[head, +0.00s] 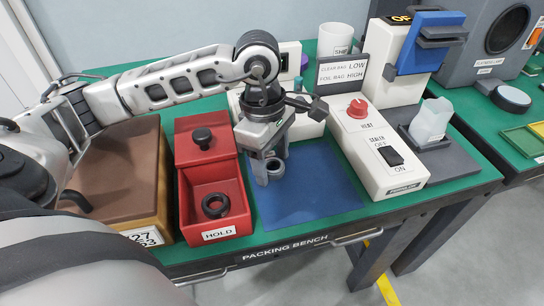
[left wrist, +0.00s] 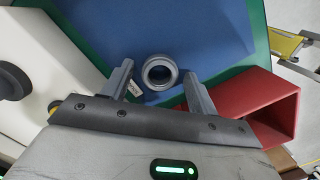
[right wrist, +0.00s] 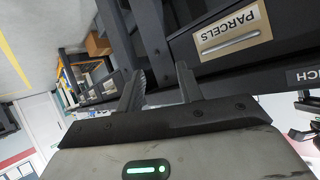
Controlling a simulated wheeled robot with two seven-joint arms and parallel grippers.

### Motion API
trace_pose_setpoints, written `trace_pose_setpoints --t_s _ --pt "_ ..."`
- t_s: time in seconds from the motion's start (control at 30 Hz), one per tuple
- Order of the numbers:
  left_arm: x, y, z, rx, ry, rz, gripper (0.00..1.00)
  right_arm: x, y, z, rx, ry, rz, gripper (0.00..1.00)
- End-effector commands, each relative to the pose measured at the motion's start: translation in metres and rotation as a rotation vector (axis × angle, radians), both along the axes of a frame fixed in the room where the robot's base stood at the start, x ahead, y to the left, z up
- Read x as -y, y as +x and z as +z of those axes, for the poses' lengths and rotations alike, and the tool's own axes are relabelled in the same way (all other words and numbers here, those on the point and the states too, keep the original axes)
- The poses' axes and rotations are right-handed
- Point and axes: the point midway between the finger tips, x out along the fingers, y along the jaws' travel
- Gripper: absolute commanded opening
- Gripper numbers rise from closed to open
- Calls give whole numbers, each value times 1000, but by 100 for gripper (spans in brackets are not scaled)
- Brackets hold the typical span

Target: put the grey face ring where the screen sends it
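The grey face ring (head: 274,171) is on the blue mat (head: 310,190), partly hidden by my left gripper in the head view. In the left wrist view the ring (left wrist: 160,72) lies between and just beyond the fingertips, with its open centre facing the camera. My left gripper (left wrist: 160,85) points down over the mat, fingers apart, one on each side of the ring. I cannot tell whether they touch it. My right gripper (right wrist: 160,85) is open and empty, in front of a drawer labelled PARCELS (right wrist: 220,33). I cannot make out a screen with a routing message.
A red HOLD bin (head: 215,228) with a black ring (head: 215,205) stands left of the mat. Right of it is a white sealer (head: 380,160) with a red knob and a black switch. A brown box (head: 120,185) stands at left. A bag-setting sign (head: 342,73) is behind.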

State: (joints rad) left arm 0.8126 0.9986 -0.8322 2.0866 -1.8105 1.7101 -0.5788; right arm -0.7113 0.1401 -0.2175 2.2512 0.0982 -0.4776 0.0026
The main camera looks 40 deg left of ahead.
Motion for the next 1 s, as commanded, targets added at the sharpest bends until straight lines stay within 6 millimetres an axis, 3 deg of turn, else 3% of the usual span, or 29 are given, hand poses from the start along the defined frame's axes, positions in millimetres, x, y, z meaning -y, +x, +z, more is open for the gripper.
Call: trace_pose_setpoints --t_s 0.3,0.7,1.0 --pt "0 1 9 2 -1 0 59 0 -1 4 -4 1 0 36" --pt "-10 0 91 5 -1 1 59 0 -3 2 -24 0 0 36" --pt "-14 -1 122 1 -1 1 59 0 -2 5 -20 1 -2 36"
